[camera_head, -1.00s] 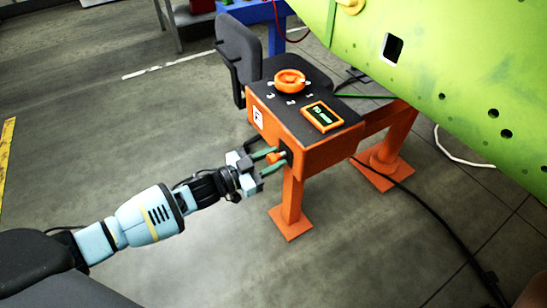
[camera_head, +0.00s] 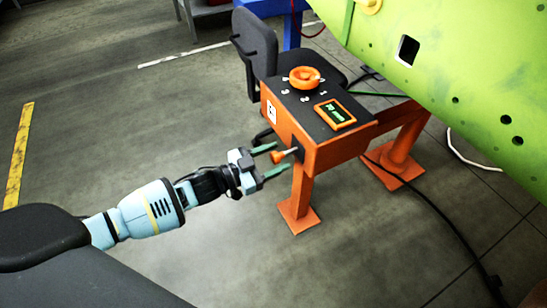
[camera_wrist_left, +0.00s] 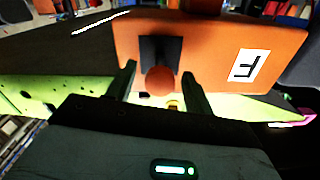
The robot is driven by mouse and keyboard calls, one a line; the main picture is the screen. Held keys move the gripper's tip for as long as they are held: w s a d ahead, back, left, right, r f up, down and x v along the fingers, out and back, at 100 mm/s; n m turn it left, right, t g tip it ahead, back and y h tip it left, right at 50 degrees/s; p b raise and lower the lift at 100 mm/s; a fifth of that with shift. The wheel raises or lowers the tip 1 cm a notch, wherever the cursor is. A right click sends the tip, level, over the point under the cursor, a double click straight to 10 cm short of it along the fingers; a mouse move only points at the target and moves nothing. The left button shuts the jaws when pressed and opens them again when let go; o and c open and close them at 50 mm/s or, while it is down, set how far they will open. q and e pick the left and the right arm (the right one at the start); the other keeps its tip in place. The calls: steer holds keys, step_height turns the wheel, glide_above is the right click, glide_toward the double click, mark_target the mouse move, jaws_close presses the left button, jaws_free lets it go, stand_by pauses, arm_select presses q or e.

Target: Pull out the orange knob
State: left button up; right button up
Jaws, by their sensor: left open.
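In the left wrist view the fingers (camera_wrist_left: 160,82) stand apart from the knob, with gaps on both sides. My right gripper is not in view.
The box's top carries an orange dial (camera_head: 304,77) and a small display (camera_head: 335,114). A dark chair (camera_head: 256,50) stands behind it. The green wing (camera_head: 470,80) fills the upper right. A black cable (camera_head: 430,208) crosses the floor. Floor to the left is clear.

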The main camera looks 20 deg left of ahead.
arm_select(q)
steer(key=p+v, duration=0.1)
steer(key=v, duration=0.6)
steer(key=shift+s+a, duration=0.25)
steer(key=shift+s, duration=0.05)
